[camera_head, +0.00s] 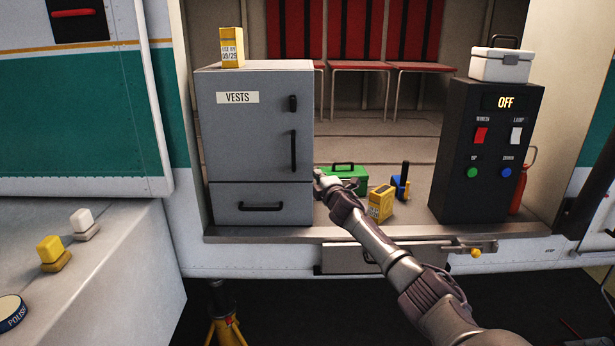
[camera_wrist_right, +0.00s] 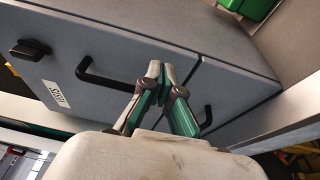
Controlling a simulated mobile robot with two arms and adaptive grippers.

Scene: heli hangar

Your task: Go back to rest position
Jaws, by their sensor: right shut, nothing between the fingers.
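My right arm reaches in from the lower right in the head view, and its gripper (camera_head: 322,181) is just right of the grey cabinet's lower front edge. In the right wrist view my right gripper (camera_wrist_right: 161,70) is shut and empty, with its fingertips together in front of the grey cabinet (camera_wrist_right: 222,62). The cabinet (camera_head: 222,140), labelled VESTS, has its door and lower drawer closed in the head view. I cannot tell whether the fingertips touch it. My left gripper is not in view.
A green case (camera_head: 345,178), a yellow box (camera_head: 381,204) and a blue item (camera_head: 400,187) stand close right of the gripper. A black control box (camera_head: 462,195) stands further right. A grey table (camera_head: 110,275) with several small items is at left.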

